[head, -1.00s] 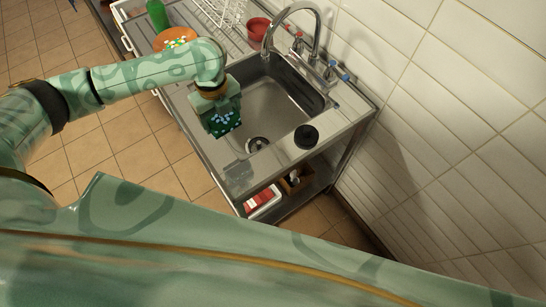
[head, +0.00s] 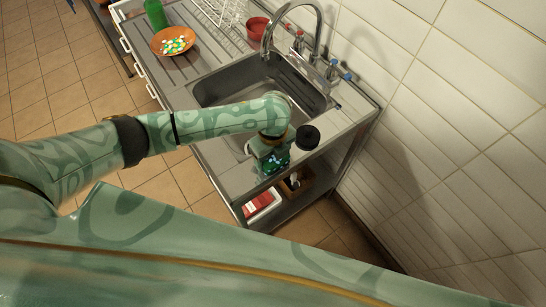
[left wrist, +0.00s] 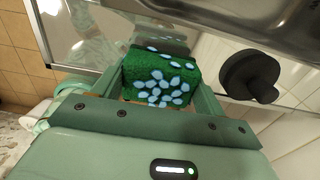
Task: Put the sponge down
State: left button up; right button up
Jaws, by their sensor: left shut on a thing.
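The sponge is green with pale blue spots. In the left wrist view the sponge (left wrist: 160,78) sits between the two fingers of my left gripper (left wrist: 165,85), which is shut on it. In the head view the left gripper (head: 272,158) holds the sponge (head: 276,161) over the front right part of the steel counter (head: 238,178), beside the black round stopper (head: 307,137). I cannot tell whether the sponge touches the counter. My right gripper is not in view.
The stopper also shows in the left wrist view (left wrist: 250,76). The sink basin (head: 225,88) lies behind the arm, with the tap (head: 300,30) at its back.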

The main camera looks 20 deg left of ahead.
pick_arm(q)
jog(key=shift+f, duration=0.6)
jog(key=shift+r, duration=0.1)
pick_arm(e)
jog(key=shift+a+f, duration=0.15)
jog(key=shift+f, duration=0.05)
pick_arm(q)
jog(key=o, duration=0.9)
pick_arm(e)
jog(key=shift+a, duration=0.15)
pick_arm(q)
notch_tip(320, 180, up, 12)
jog(key=p, duration=0.4)
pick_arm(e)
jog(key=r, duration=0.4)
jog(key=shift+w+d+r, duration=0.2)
